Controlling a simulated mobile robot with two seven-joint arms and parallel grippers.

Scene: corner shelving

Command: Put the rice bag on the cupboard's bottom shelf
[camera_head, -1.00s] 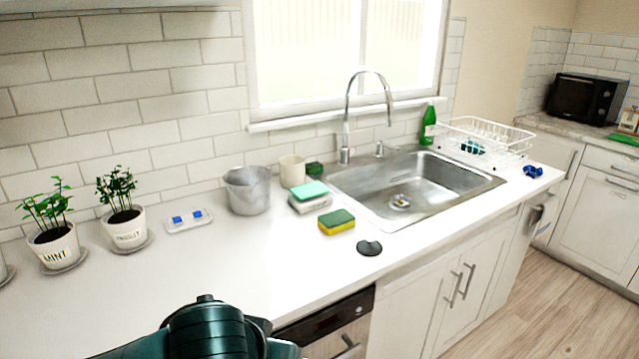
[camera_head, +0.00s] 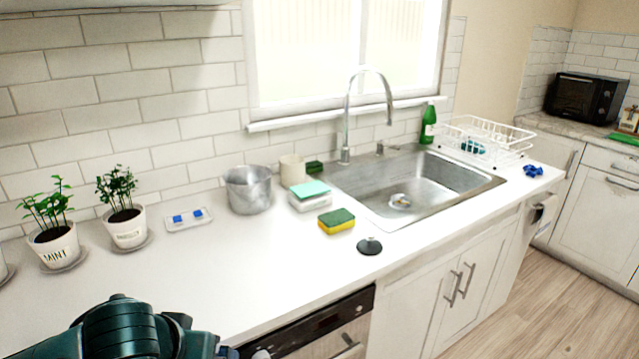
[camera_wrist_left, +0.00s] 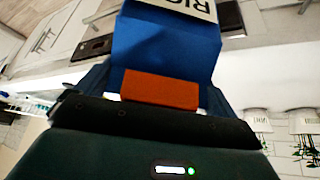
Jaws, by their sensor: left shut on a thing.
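The rice bag (camera_wrist_left: 165,45) is blue with a white label whose visible letters read "RIC". It shows in the left wrist view, directly in front of my left gripper (camera_wrist_left: 160,90), which is shut on it. An orange-red patch (camera_wrist_left: 160,89) shows at the near end of the bag, between the fingers. In the head view only a dark green part of my arm shows at the bottom left; the bag and gripper are out of that picture. My right gripper is not in view. I cannot make out the cupboard's bottom shelf in these frames.
The white counter (camera_head: 200,275) carries potted plants (camera_head: 127,222), a grey pot (camera_head: 248,190), a sponge (camera_head: 336,221) and a black sink stopper (camera_head: 369,246). The sink (camera_head: 410,187) is at the middle right. Closed cabinet doors (camera_head: 455,290) face the wooden floor (camera_head: 520,315).

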